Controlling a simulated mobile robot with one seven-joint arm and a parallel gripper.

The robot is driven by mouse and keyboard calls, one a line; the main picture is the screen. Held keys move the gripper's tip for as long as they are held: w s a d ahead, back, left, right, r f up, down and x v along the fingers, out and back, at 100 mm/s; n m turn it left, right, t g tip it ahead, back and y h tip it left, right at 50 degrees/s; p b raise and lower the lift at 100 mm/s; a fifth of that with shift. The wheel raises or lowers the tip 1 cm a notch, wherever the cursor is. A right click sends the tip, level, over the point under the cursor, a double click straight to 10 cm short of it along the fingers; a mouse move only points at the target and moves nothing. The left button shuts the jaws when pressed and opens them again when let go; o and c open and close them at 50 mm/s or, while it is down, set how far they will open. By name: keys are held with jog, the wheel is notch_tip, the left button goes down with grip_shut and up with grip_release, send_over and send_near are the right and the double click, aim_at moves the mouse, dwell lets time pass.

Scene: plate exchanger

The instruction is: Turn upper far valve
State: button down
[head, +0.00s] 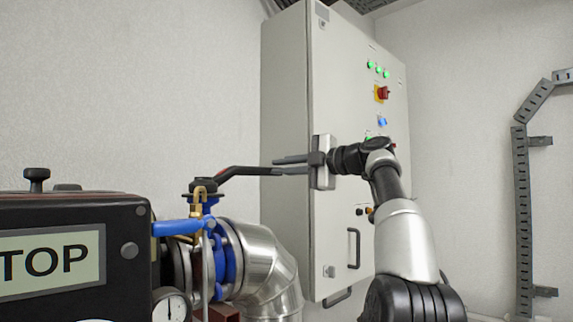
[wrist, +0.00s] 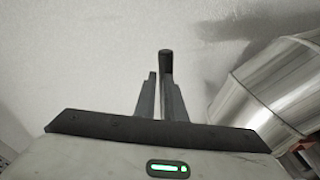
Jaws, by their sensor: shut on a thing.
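The upper valve's black lever (head: 240,171) reaches right from a blue valve body (head: 208,200) with a dark red part near its pivot. My gripper (head: 280,165) comes in from the right, level with the lever, and its two fingers are shut on the lever's outer end. In the wrist view, the lever's dark end (wrist: 166,62) shows at the fingers (wrist: 160,95), which are close together. The exact contact is partly hidden by the fingers. The lever is roughly level in the head view, sloping slightly down toward the valve.
A grey control cabinet (head: 285,100) stands behind my arm. Below the valve are a blue handle (head: 178,228), a silver elbow pipe (head: 262,258) and a gauge (head: 170,306). The wall above the lever is clear.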

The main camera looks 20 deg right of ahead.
jog(key=shift+w+f, duration=0.25)
jog(key=shift+w, duration=0.05)
jog(key=b+v, duration=0.4)
jog(key=v, duration=1.4)
jog(key=shift+r, duration=0.2)
jog(key=shift+a, duration=0.2)
